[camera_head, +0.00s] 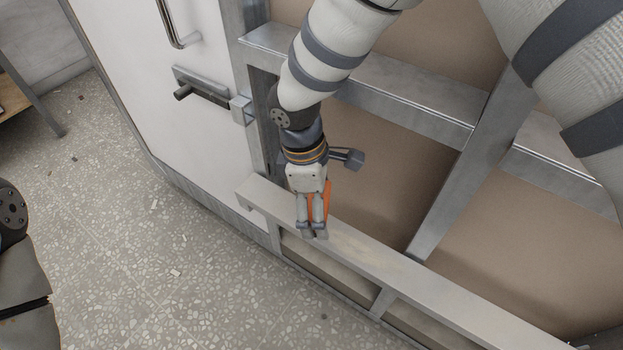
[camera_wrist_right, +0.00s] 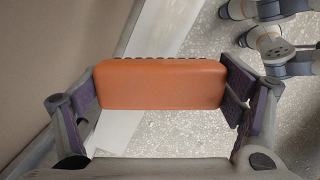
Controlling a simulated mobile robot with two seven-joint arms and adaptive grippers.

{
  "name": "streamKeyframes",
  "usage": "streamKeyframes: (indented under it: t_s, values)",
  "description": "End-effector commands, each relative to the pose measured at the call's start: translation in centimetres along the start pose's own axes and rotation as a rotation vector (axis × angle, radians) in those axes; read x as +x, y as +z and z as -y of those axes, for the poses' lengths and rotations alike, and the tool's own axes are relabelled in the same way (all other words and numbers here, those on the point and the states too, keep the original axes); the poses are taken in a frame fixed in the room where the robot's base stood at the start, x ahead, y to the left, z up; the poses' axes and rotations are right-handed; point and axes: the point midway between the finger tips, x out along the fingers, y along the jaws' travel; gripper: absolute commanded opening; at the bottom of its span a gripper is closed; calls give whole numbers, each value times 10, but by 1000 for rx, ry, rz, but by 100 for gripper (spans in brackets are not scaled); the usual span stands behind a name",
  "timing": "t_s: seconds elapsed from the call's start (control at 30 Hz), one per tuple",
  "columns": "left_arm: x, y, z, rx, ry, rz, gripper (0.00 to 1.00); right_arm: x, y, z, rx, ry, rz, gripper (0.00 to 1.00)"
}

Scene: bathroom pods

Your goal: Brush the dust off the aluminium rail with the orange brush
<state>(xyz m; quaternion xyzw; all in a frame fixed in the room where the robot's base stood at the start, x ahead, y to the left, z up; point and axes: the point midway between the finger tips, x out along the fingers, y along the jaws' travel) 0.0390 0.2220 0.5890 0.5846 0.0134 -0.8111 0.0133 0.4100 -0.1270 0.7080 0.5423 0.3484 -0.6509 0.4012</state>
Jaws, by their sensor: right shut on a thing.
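The aluminium rail (camera_head: 400,268) runs diagonally across the lower part of the head view, with a faint yellowish dusty patch (camera_head: 372,246) right of my gripper. My right gripper (camera_head: 313,232) is over the rail's left part, pointing down, shut on the orange brush (camera_head: 327,197). In the right wrist view the brush (camera_wrist_right: 160,84) lies crosswise between both finger pads, with dark bristle tips along its far edge. The rail (camera_wrist_right: 158,35) passes beneath it. I cannot tell whether the bristles touch the rail. My left gripper is out of view.
A white door panel (camera_head: 185,95) with a handle and latch stands left of the frame. A higher metal crossbar (camera_head: 410,105) and a slanted post (camera_head: 462,170) are behind the rail, before brown boards. Speckled floor (camera_head: 150,250) lies open at the left.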

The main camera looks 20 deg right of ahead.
Motion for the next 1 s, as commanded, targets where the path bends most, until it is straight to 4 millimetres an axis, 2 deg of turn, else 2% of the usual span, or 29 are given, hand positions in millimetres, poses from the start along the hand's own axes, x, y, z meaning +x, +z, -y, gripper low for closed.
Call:
streamKeyframes:
  t_s: [0.03,0.1,0.2,0.37,0.7,1.0]
  values:
    - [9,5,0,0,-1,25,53,2,-7,-10,-74,3,2,58]
    - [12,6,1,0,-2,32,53,-6,-12,-22,-155,19,3,58]
    - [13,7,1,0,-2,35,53,-12,-14,-29,-205,31,6,58]
    - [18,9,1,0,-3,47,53,-3,-15,-29,-209,30,7,58]
    - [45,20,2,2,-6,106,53,42,-21,-28,-208,27,9,58]
    - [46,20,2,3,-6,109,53,43,-22,-29,-205,35,5,58]
